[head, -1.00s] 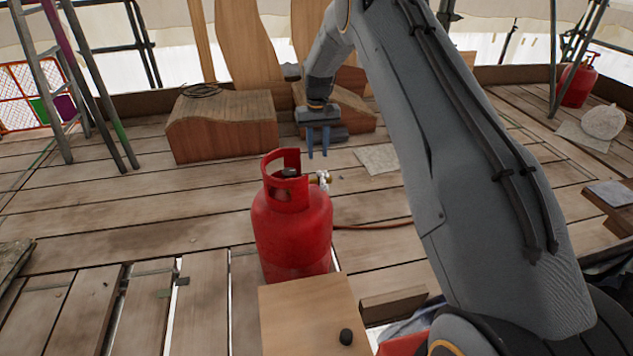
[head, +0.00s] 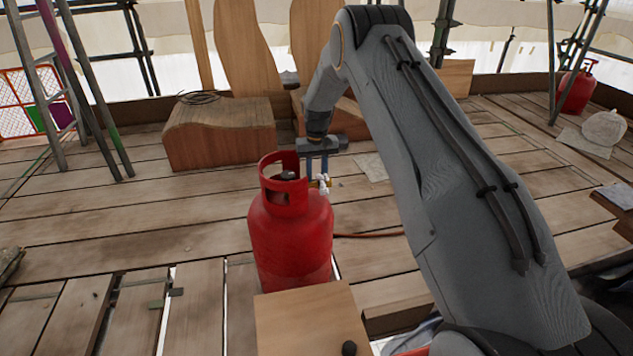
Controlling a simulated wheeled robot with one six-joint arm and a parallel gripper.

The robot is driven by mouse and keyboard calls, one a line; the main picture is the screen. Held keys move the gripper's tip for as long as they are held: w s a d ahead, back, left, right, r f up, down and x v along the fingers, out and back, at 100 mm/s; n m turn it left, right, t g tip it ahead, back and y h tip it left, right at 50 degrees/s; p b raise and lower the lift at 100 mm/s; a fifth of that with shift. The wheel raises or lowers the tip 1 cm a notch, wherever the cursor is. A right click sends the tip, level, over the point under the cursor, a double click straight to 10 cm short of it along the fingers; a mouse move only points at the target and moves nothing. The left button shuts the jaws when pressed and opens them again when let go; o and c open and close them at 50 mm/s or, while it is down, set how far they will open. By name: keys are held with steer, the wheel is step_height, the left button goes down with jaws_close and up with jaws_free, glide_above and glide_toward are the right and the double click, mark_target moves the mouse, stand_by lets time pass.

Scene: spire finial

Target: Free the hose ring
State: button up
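A red gas cylinder (head: 291,240) stands upright on the plank deck, with a cut-out collar at its top. A small brass and white fitting (head: 322,184) sticks out to the right of the collar. An orange-red hose (head: 370,235) runs along the deck to the right from behind the cylinder. My gripper (head: 317,178) points down just behind and right of the collar, its blue fingers at the fitting. A gap shows between the fingers; whether they touch the fitting I cannot tell. I cannot make out the hose ring clearly.
A wooden board (head: 312,320) with a black knob lies in front of the cylinder. A wooden block (head: 218,135) with a coiled cable (head: 198,97) stands behind left. Deck gaps show at front left. Another red cylinder (head: 577,92) stands far right.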

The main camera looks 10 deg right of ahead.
steer(key=shift+f, duration=0.55)
jaws_close()
